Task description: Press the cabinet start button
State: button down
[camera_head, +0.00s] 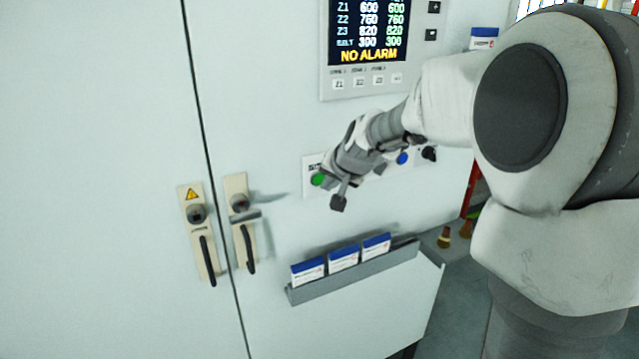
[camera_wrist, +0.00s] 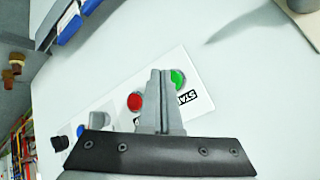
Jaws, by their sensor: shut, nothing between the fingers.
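The green start button (camera_head: 318,179) is at the left end of the white control panel (camera_head: 308,188) on the cabinet front. In the wrist view the green button (camera_wrist: 178,78) shows just right of my fingertips, with a START label (camera_wrist: 190,99) below it. My gripper (camera_wrist: 160,74) is shut and empty, its tips over the panel between the green button and a red button (camera_wrist: 135,101). In the head view my wrist hides the red button.
A blue button (camera_head: 402,158) and a black knob (camera_head: 429,153) sit further right on the panel. A display (camera_head: 369,40) reading NO ALARM is above. A grey rack (camera_head: 352,272) with blue-and-white boxes juts out below. Door handles (camera_head: 207,258) are at left.

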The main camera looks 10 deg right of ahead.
jog(key=s+b, duration=0.2)
jog(key=s+d+b, duration=0.1)
jog(key=s+b, duration=0.1)
jog(key=shift+s+d+b, duration=0.15)
jog(key=shift+s+b, duration=0.25)
dwell(0.4)
jog(key=s+a+r+m+p, duration=0.2)
jog(key=s+r+m+p, duration=0.2)
jog(key=s+r+p, duration=0.35)
jog(key=s+f+n+g+b, duration=0.1)
jog(key=s+f+n+b, duration=0.1)
jog(key=s, duration=0.5)
jog(key=s+f+n+g+h+b, duration=0.1)
jog(key=s+f+n+b, duration=0.2)
jog(key=s, duration=0.4)
jog(key=s+f+n+g+b, duration=0.1)
jog(key=s+f+n+b, duration=0.1)
jog(key=s+f+n, duration=0.2)
jog(key=s+f, duration=0.1)
jog(key=s, duration=0.2)
jog(key=shift+a+f+n+b, duration=0.3)
jog(key=shift+a+f, duration=0.1)
